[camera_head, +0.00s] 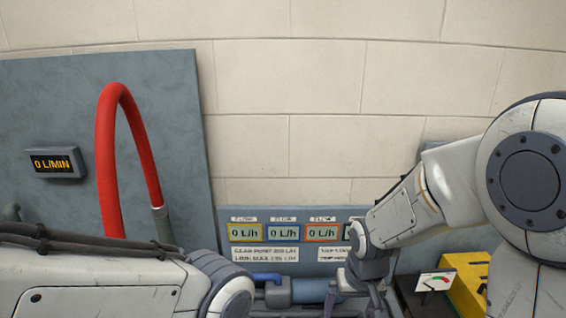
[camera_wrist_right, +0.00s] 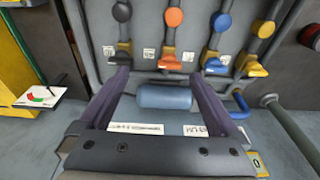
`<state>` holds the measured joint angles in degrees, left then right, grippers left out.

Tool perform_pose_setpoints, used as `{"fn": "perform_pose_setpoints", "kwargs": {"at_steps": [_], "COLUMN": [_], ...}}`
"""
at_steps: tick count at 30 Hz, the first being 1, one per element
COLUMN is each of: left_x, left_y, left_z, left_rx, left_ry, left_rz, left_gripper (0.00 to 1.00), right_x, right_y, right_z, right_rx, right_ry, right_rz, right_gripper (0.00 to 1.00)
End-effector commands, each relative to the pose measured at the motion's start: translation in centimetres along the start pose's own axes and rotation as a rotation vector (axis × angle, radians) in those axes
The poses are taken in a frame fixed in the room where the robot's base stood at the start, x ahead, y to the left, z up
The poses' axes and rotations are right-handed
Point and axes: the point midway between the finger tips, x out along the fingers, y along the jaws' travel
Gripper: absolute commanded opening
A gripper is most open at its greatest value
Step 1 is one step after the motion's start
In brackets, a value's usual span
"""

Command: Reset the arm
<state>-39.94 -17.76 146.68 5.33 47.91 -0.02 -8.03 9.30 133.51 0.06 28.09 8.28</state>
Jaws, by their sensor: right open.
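My right arm comes in from the right in the head view and bends down to my right gripper (camera_head: 358,295), which is partly cut off at the bottom edge. In the right wrist view the two dark purple fingers of this gripper (camera_wrist_right: 161,76) stand wide apart with nothing held. A blue cylinder (camera_wrist_right: 165,97) shows between and beyond them. My left arm crosses the lower left of the head view; its gripper is out of the picture.
A panel with several flow displays (camera_head: 284,234) stands behind the right gripper. A red hose (camera_head: 105,170) arches before a grey board (camera_head: 60,100) with a "0 L/MIN" display (camera_head: 53,163). A dial gauge (camera_head: 436,283) and yellow box (camera_head: 466,290) sit at lower right. Coloured knobs (camera_wrist_right: 174,17) line the wrist view.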

Motion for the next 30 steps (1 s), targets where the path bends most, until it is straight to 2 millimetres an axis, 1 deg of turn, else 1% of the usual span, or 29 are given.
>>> {"fn": "perform_pose_setpoints", "kwargs": {"at_steps": [1, 3, 11, 13, 17, 23, 26, 30], "left_x": [0.0, 0.0, 0.0, 0.0, 0.0, 0.0, 0.0, 0.0], "left_y": [0.0, 0.0, 0.0, 0.0, 0.0, 0.0, 0.0, 0.0], "left_z": [0.0, 0.0, 0.0, 0.0, 0.0, 0.0, 0.0, 0.0], "left_rx": [0.0, 0.0, 0.0, 0.0, 0.0, 0.0, 0.0, 0.0], "left_ry": [0.0, 0.0, 0.0, 0.0, 0.0, 0.0, 0.0, 0.0], "left_rz": [0.0, 0.0, 0.0, 0.0, 0.0, 0.0, 0.0, 0.0], "left_gripper": [0.5, 0.5, 0.5, 0.5, 0.5, 0.5, 0.5, 0.5], "right_x": [-0.2, -0.5, -0.9, -1.3, -2.0, -3.4, -4.3, -6.0], "right_y": [1.0, 2.0, 4.9, 3.6, 1.6, -1.9, -3.8, -6.5], "right_z": [0.8, 1.7, 4.9, 5.1, 5.9, 7.8, 9.3, 12.2], "right_rx": [0.005, 0.003, -0.004, -0.045, -0.106, -0.227, -0.303, -0.434], "right_ry": [0.012, 0.028, 0.076, 0.07, 0.049, 0.012, -0.012, -0.054], "right_rz": [0.003, 0.006, 0.024, 0.013, -0.004, -0.035, -0.054, -0.081], "right_gripper": [0.97, 0.97, 0.97, 0.97, 0.97, 0.97, 0.97, 0.97]}}
